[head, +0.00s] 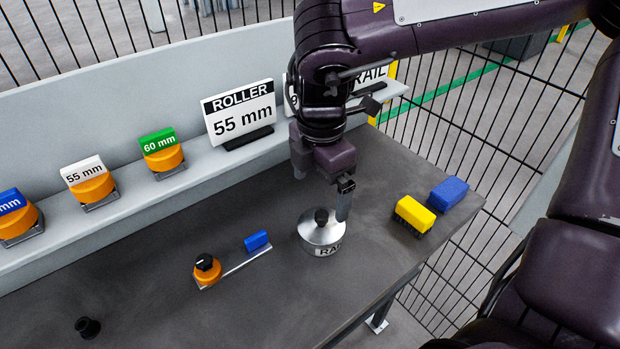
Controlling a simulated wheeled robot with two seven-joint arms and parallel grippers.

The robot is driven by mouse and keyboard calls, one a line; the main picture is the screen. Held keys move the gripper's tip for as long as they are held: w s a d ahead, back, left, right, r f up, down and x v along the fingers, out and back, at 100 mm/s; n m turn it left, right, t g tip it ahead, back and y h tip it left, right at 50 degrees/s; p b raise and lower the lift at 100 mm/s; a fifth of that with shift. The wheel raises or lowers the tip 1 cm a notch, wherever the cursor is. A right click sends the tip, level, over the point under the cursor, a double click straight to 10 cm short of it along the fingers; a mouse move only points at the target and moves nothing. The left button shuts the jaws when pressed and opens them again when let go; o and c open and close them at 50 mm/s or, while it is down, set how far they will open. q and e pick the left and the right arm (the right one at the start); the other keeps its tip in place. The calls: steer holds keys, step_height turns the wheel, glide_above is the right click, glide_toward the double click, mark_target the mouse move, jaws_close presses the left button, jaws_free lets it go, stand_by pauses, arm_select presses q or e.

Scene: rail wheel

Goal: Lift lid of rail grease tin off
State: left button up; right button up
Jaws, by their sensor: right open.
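The rail grease tin (330,250) is a short silver can with a white label reading "RAI…". It stands upright on the dark table. Its silver lid (313,233) sits on top and has a black knob (321,216). The gripper is open and holds nothing. The other finger is hard to make out. My left gripper is not in view.
An orange roller tool with a blue handle (257,241) lies left of the tin. A yellow brush (414,215) and a blue block (448,194) lie to the right. A small black piece (88,327) stands front left. A grey shelf (222,160) with labelled rollers runs behind.

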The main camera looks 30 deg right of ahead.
mark_target(322, 214)
steer(key=f, duration=0.1)
steer(key=s+f, duration=0.1)
steer(key=f, duration=0.1)
steer(key=shift+s+d+f+p, duration=0.1)
steer(key=shift+s+f+p, duration=0.05)
steer(key=shift+f+p, duration=0.15)
steer(key=f, duration=0.3)
steer(key=shift+w, duration=0.3)
steer(key=shift+f, duration=0.1)
steer(key=shift+s, duration=0.1)
steer(key=c, duration=0.9)
steer(key=shift+o, duration=1.3)
steer(key=c, duration=0.4)
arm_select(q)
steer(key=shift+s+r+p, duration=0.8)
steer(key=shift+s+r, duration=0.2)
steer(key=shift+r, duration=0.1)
arm_select(e)
steer(key=shift+o, duration=0.2)
steer(key=shift+r, duration=1.2)
